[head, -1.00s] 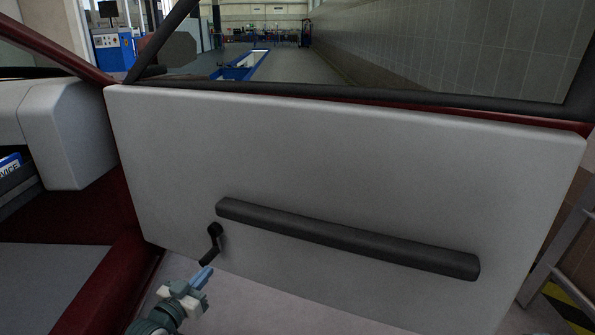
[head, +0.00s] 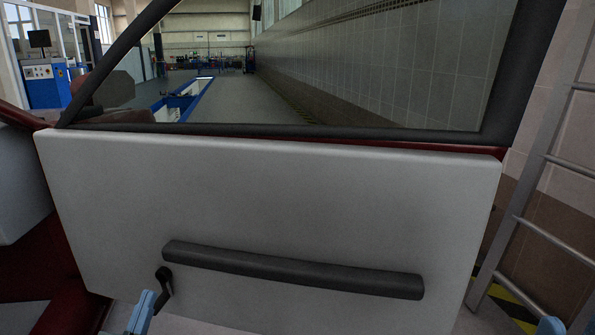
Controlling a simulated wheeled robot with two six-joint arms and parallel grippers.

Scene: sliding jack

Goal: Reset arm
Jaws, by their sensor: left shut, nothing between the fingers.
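My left gripper (head: 143,310) is at the lower left of the head view, with its blue fingers shut and nothing between them. Its tip shows just left of the black window crank (head: 164,276) on the grey car door panel (head: 270,190); I cannot tell if they touch. Two light blue fingertips of my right gripper (head: 566,325) show at the bottom right corner, apart from each other. The rest of that gripper is outside the picture.
A long black armrest (head: 290,270) runs across the door panel. A metal ladder (head: 525,200) stands at the right beside a tiled wall (head: 400,65). A blue cabinet (head: 44,88) and a blue-edged floor pit (head: 182,103) lie beyond the window.

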